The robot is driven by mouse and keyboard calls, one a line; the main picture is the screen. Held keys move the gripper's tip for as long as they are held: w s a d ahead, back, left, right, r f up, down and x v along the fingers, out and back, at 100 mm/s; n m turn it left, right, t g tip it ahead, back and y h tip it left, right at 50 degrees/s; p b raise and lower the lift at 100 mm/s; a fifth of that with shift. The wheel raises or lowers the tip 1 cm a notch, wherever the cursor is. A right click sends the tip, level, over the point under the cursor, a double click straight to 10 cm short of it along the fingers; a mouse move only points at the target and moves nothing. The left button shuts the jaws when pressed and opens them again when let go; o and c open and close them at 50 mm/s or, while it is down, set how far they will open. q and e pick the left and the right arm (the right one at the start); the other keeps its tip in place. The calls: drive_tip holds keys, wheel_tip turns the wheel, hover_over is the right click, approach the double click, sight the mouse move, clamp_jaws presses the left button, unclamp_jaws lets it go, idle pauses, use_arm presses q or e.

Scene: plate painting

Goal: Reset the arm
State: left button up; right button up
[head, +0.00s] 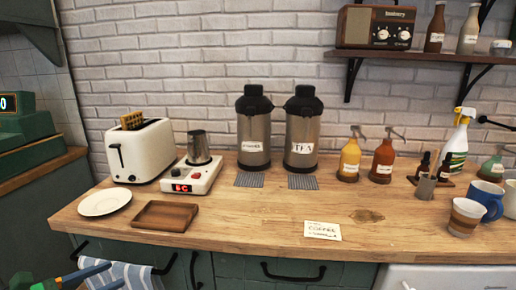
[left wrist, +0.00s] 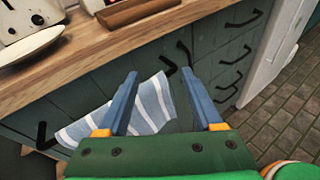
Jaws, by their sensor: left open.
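My left gripper (head: 115,274) is at the bottom left of the head view, in front of the counter and below its top edge. In the left wrist view its two blue fingers (left wrist: 160,74) are spread apart with nothing between them. Behind the fingers a blue-and-white striped towel (left wrist: 135,112) hangs at the green cabinet front. The towel also shows in the head view (head: 135,276), beside the gripper. I cannot tell whether the fingers touch it. My right gripper is not in view.
The wooden counter (head: 255,225) holds a white plate (head: 104,201), a brown tray (head: 164,216), a toaster (head: 139,152) and two dispensers at the back. Bottles and cups stand at the right. Black handles (head: 293,273) stick out from the cabinets. The counter's middle front is mostly clear.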

use_arm(q)
drive_tip(key=s+d+f+m+g+y+p, duration=0.1)
drive_tip(key=s+f+m+g+y, duration=0.3)
drive_tip(key=f, duration=0.6)
drive_tip(key=s+d+f+m+g+y+p, duration=0.1)
drive_tip(key=s+f+m, duration=0.1)
drive_tip(key=s+f, duration=0.6)
drive_tip(key=s+f+m+g+y+p, duration=0.1)
drive_tip(key=s+f+m+g+y, duration=0.15)
drive_tip(key=f, duration=0.95)
drive_tip(key=s+d+f+m+g+p, duration=0.1)
drive_tip(key=s+d+f+m, duration=0.1)
drive_tip(key=s+d+m, duration=0.2)
drive_tip(key=s+d+f+m+g+y+p, duration=0.1)
drive_tip(key=s+d+f+m, duration=0.2)
drive_tip(key=s+m, duration=0.7)
drive_tip(key=s+d+f+m+g+p, duration=0.1)
drive_tip(key=s+d+f+m+g, duration=0.1)
drive_tip(key=s+d+m, duration=0.5)
drive_tip(key=shift+s+f+m, duration=0.45)
drive_tip(key=shift+s+f, duration=0.15)
drive_tip(key=shift+s, duration=0.2)
